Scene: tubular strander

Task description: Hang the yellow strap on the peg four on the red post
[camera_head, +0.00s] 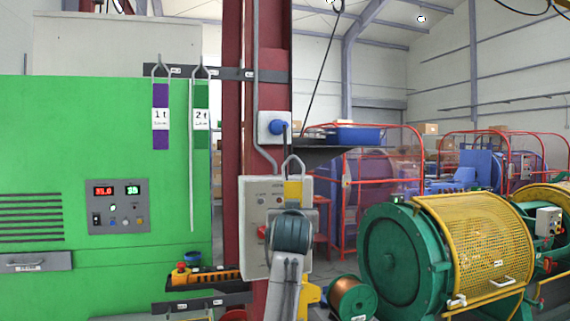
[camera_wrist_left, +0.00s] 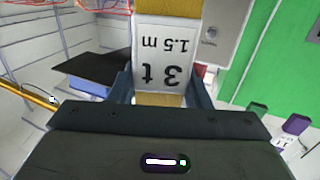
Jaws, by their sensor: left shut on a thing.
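The yellow strap (camera_head: 293,190) is upright in my left gripper (camera_head: 292,208), with a grey loop at its top. In the left wrist view its white label (camera_wrist_left: 163,55) reads 3 t, 1.5 m, upside down. The gripper's fingers close on both sides of the strap. The red post (camera_head: 232,130) stands behind and left of the gripper. A dark peg rail (camera_head: 232,73) crosses the post above the strap's loop; its small labels are too small to read. A purple strap (camera_head: 160,115) and a green strap (camera_head: 200,120) hang at the rail's left. My right gripper is not in view.
A grey control box (camera_head: 256,190) and a blue socket (camera_head: 278,127) are close behind the strap. A dark shelf (camera_head: 325,153) with a blue bin (camera_head: 357,136) juts out at the right. A green cabinet (camera_head: 60,140) fills the left; a strander with a yellow guard (camera_head: 475,240) stands right.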

